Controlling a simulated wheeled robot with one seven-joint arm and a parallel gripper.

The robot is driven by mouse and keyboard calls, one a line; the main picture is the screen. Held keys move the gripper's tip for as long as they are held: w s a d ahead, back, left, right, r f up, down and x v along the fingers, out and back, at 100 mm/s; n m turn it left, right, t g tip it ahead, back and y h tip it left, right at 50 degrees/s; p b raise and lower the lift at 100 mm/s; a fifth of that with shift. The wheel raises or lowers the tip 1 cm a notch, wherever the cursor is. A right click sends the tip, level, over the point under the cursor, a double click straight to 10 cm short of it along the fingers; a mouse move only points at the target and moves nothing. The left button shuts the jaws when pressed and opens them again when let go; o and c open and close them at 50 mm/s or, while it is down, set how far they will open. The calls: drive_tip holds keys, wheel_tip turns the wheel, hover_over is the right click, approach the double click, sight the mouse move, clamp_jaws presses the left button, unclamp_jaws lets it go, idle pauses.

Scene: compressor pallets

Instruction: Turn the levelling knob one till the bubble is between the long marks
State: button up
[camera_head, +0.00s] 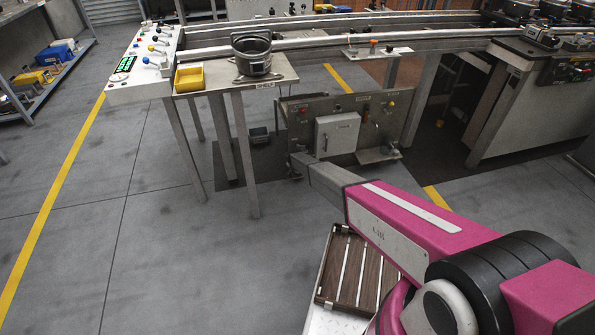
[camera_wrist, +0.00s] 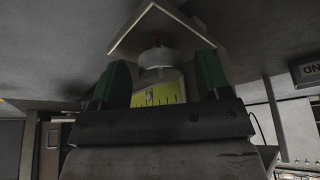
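In the wrist view, a pale round knob (camera_wrist: 155,60) with a small red tip shows between the two dark green fingers of my gripper (camera_wrist: 160,82). The fingers stand apart, one on each side, with a narrow gap visible to the knob; contact lower down cannot be made out. A yellow-green level scale (camera_wrist: 168,93) with dark marks lies just below the knob in the picture, partly hidden by my gripper's dark crossbar. I cannot make out the bubble clearly.
A pale angled bracket (camera_wrist: 190,25) surrounds the knob's far side. In the head view, a grey box (camera_head: 337,133) is mounted on the panel. A shelf table (camera_head: 215,80) with a yellow bin (camera_head: 189,78) and a dark pot (camera_head: 252,55) stands to the left. Floor at left is clear.

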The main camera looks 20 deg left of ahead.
drive_tip(key=shift+r, duration=0.1)
drive_tip(key=v, duration=1)
drive_tip(key=shift+r, duration=0.3)
drive_tip(key=shift+s, duration=0.1)
drive_tip(key=s+d+r+g, duration=0.1)
drive_tip(key=s+d+r, duration=0.3)
drive_tip(key=d+r, duration=0.5)
drive_tip(key=s+d+r+g, duration=0.1)
drive_tip(key=s+d+r, duration=0.3)
drive_tip(key=d, duration=0.9)
drive_tip(key=s+d+r, duration=0.4)
drive_tip(key=d+r, duration=0.3)
drive_tip(key=d, duration=0.4)
drive_tip(key=s+d+r+g, duration=0.1)
drive_tip(key=s+d+r, duration=0.7)
drive_tip(key=s+d, duration=0.3)
drive_tip(key=s+d+r+n+g, duration=0.1)
drive_tip(key=s+d+r, duration=0.8)
drive_tip(key=s, duration=0.5)
drive_tip(key=d, duration=0.2)
drive_tip(key=shift+s+d+r+n+g+y, duration=0.2)
drive_tip(key=shift+s+d+n+g+y, duration=0.05)
drive_tip(key=shift+d+n+g+y, duration=0.05)
